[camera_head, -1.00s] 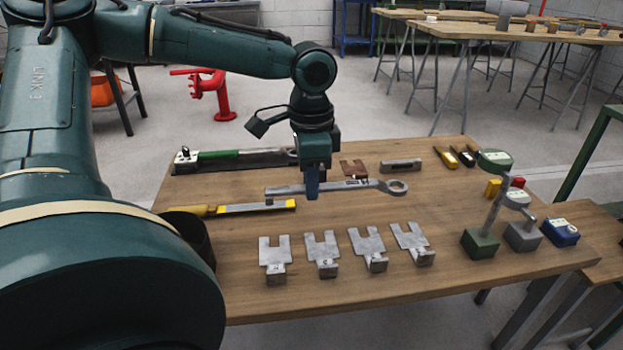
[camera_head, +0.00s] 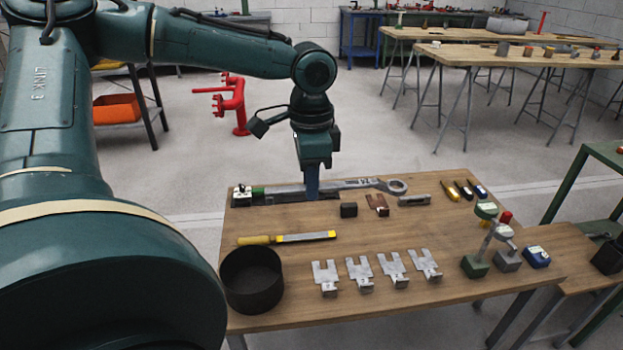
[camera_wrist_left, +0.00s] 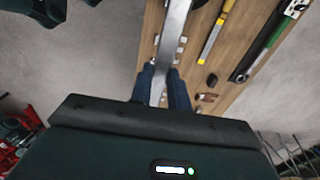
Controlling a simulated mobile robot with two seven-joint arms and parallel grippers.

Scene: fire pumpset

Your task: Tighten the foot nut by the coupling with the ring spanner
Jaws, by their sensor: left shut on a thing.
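The ring spanner (camera_head: 362,184) is a long grey metal bar with a ring end on the right. My left gripper (camera_head: 311,196) is shut on its shaft and holds it level, over the far side of the wooden bench as the head view sees it. In the left wrist view the spanner (camera_wrist_left: 172,45) runs up between the blue fingers (camera_wrist_left: 162,88). The foot nut, the coupling and the pumpset cannot be made out. My right gripper is not in view.
The bench (camera_head: 385,235) carries a yellow-handled file (camera_head: 290,238), a black round bin (camera_head: 252,280), slotted shims (camera_head: 360,272), a green-handled tool (camera_head: 258,192) and dial-gauge stands (camera_head: 476,262). Red pipework (camera_head: 236,103) stands on the floor behind. More tables stand at the back right.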

